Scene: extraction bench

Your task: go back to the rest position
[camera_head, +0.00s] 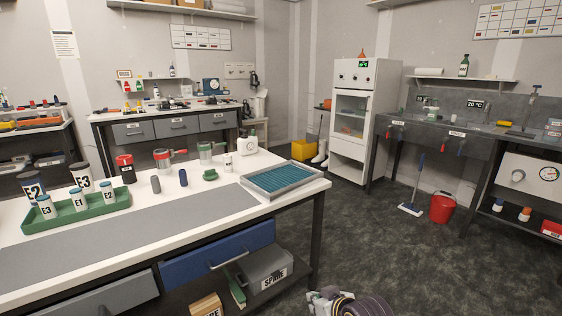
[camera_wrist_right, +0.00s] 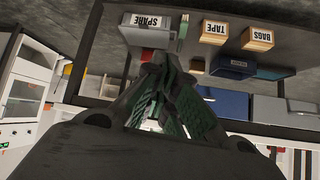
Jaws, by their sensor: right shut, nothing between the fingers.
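My right gripper (camera_head: 322,298) shows at the bottom edge of the head view, low over the dark floor and to the right of the bench's front leg. In the right wrist view my right gripper (camera_wrist_right: 167,66) has its fingers together, with nothing between them. The bench's lower shelf, seen upside down, lies beyond the fingertips. My left gripper is in neither view.
The white bench (camera_head: 300,192) has a blue drawer (camera_head: 205,258) in front. A grey SPARE box (camera_head: 268,268) stands on its lower shelf. A green rack (camera_head: 60,222) and a blue-filled tray (camera_head: 312,186) stand on top. Dark floor (camera_head: 420,265) is free to the right; a red bucket (camera_head: 442,208) stands farther back.

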